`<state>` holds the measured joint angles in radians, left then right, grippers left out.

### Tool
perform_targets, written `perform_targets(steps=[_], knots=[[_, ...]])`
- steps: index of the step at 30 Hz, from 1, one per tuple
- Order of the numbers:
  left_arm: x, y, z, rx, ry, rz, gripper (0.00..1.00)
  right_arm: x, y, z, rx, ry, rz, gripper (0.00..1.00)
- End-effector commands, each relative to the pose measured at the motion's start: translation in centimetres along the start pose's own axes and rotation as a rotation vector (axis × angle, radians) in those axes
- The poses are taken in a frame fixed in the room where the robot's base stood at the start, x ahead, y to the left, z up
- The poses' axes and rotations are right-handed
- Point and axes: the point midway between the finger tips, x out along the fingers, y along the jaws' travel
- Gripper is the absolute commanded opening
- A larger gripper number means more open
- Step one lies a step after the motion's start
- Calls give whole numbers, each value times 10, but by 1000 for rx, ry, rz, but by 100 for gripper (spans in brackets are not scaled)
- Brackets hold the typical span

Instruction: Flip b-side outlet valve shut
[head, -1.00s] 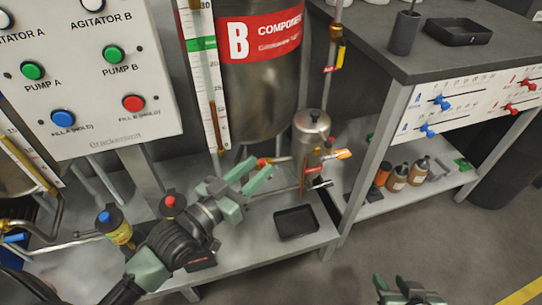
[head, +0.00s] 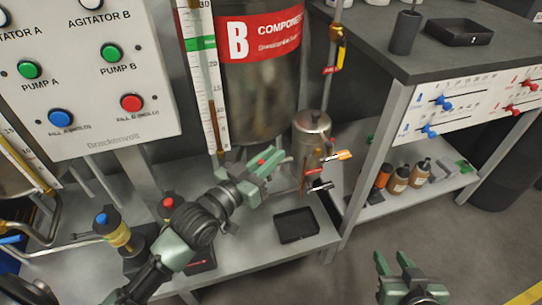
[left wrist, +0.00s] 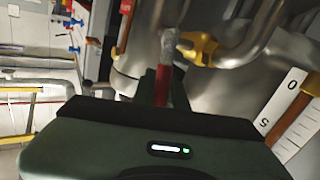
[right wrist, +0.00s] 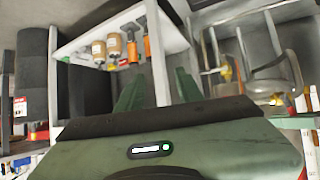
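The b-side outlet valve, below the steel B tank (head: 255,85), has a red handle (head: 262,162) that is mostly hidden by my left gripper (head: 266,169) in the head view. In the left wrist view the red handle (left wrist: 162,86) lies between my two fingers, which are close against its sides, and the brass valve body (left wrist: 198,48) is just beyond. My left gripper looks shut on the handle. My right gripper (head: 394,264) is open and empty, low over the floor at the right.
A steel pot (head: 312,127) and an orange-handled valve (head: 338,155) stand right of my left gripper. A black tray (head: 295,224) lies on the shelf in front. A button panel (head: 85,75) is at the left. The scale strip (head: 205,90) stands beside the tank.

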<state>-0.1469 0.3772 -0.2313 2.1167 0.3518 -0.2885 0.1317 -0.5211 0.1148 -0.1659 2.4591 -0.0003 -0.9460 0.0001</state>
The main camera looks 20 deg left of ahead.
Motion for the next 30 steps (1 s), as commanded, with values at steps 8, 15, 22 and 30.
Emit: perform_targets(steps=[8, 15, 22, 30], knots=[[3, 2, -5, 25, -40, -6, 0, -20, 6, 39, 4, -235, 12, 36], [6, 4, -4, 64, -103, -15, 0, -55, 14, 102, 13, -572, 29, 36], [9, 5, -1, 100, -155, -23, 0, -35, 14, 161, 16, -713, 27, 36], [11, 6, 1, 128, -198, -29, 0, -4, 11, 217, 13, -749, 20, 36]])
